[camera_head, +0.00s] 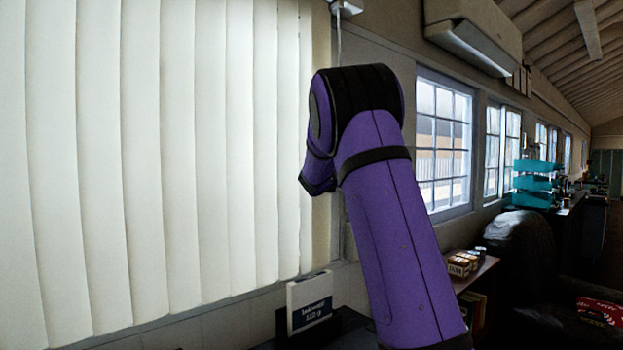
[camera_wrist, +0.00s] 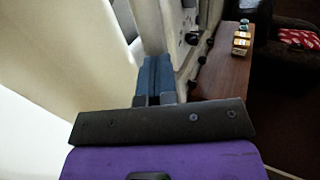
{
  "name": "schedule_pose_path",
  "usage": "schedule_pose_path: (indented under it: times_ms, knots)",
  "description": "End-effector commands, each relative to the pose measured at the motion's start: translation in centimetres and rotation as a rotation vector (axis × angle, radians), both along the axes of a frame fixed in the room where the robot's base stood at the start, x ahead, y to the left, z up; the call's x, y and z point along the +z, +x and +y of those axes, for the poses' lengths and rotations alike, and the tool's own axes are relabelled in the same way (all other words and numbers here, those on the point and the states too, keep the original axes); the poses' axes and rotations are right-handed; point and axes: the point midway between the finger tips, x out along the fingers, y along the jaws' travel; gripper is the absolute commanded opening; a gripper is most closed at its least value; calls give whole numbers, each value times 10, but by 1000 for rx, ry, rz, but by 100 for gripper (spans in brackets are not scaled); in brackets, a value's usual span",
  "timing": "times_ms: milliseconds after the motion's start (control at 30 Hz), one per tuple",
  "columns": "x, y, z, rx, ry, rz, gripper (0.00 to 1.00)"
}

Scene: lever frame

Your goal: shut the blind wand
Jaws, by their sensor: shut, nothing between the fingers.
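The blind wand (camera_head: 339,45) is a thin pale rod hanging from a small white bracket (camera_head: 346,7) at the right end of the blind. Only its top shows in the head view; my purple arm hides the rest. The blind (camera_head: 170,150) has pale vertical slats spread across the left half, and it also shows at the left of the wrist view (camera_wrist: 60,45). My gripper (camera_wrist: 156,62) shows in the wrist view with its blue fingers together and nothing between them. It is hidden behind my arm in the head view. I cannot make out the wand in the wrist view.
A white box with a dark label (camera_head: 309,303) stands below the blind's right edge. A wooden shelf (camera_wrist: 222,72) with small boxes (camera_wrist: 241,43) lies to the right. A paned window (camera_head: 442,140) and a wall air conditioner (camera_head: 470,40) are on the wall beyond my arm.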

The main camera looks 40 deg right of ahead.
Motion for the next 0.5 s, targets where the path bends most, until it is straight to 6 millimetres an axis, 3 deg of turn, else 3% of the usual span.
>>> schedule_pose_path:
  times_ms: [33,200,500]
  knots:
    - [-1,-1,-18,-5,-1,2,0]
    - [-1,0,-60,-3,-1,0,0]
    - [0,0,-99,0,0,0,0]
